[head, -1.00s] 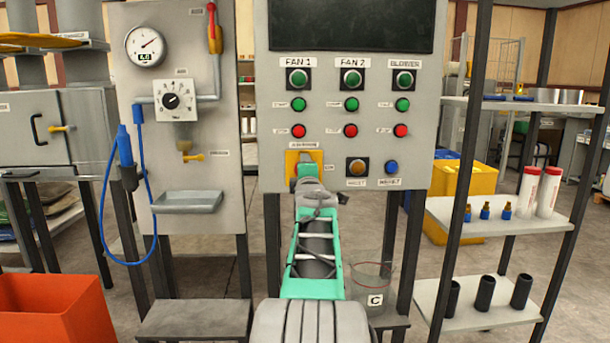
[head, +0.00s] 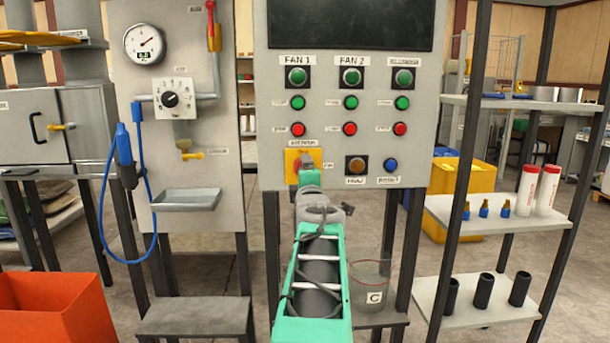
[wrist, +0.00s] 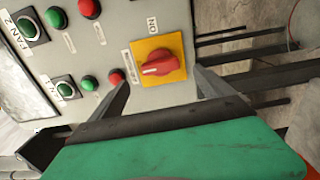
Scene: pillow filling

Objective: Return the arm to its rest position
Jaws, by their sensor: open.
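My arm (head: 318,275) reaches from the bottom of the head view up to the control panel (head: 330,215). My gripper (wrist: 165,90) is open and empty in the wrist view, with its two dark fingers apart. A red rotary knob (wrist: 157,63) on a yellow plate (wrist: 158,47) shows between and just beyond the fingertips. I cannot tell whether a finger touches the panel.
A grey panel with a gauge (head: 145,45) and a blue hose (head: 104,205) stands at left. An orange bin (head: 55,308) is at lower left. A shelf rack (head: 495,212) is at right.

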